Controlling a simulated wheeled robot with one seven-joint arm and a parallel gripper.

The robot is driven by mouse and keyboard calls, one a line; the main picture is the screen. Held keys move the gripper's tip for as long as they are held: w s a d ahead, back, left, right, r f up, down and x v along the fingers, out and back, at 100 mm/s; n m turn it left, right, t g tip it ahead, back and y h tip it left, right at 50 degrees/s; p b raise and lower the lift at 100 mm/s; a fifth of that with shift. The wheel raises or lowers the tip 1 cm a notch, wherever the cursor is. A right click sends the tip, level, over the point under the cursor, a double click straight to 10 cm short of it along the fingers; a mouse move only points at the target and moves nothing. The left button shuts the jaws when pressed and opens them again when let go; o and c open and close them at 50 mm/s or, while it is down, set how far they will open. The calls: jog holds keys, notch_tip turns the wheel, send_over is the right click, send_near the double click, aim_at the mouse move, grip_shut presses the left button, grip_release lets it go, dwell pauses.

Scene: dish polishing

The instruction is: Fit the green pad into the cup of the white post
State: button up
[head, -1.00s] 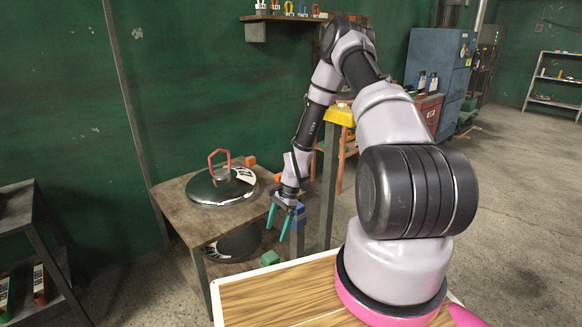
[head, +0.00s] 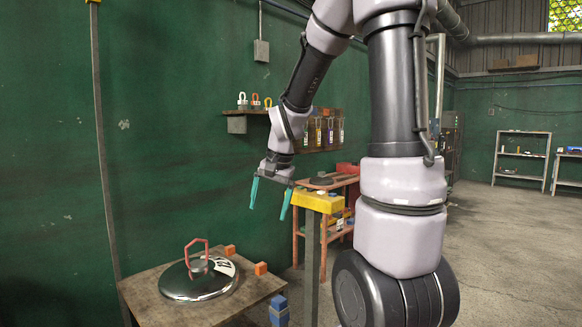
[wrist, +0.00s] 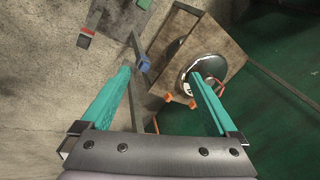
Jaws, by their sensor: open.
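My gripper (head: 268,201) is open and empty, its two teal fingers pointing down. In the head view it hangs above and right of the table with the polished lid, beside the yellow block on a grey post. In the wrist view the fingers (wrist: 159,76) are spread wide with nothing between their tips. A small green piece (wrist: 143,3) shows at the top edge of the wrist view; I cannot tell if it is the green pad. I cannot make out the white post or its cup.
A yellow block (head: 317,202) tops a grey post close right of my gripper. A blue block (head: 279,312) stands below. The wooden table (head: 150,316) holds a shiny lid (head: 180,284) and two orange blocks (head: 260,268). A wall shelf (head: 237,113) holds several small items.

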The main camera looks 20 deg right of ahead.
jog(key=s+r+n+t, duration=0.3)
jog(key=s+r, duration=1)
jog(key=s, duration=0.3)
jog(key=shift+s+a+n+t+y, duration=0.25)
jog(key=shift+a+n+t+y, duration=0.05)
jog(key=shift+a+n+t, duration=0.1)
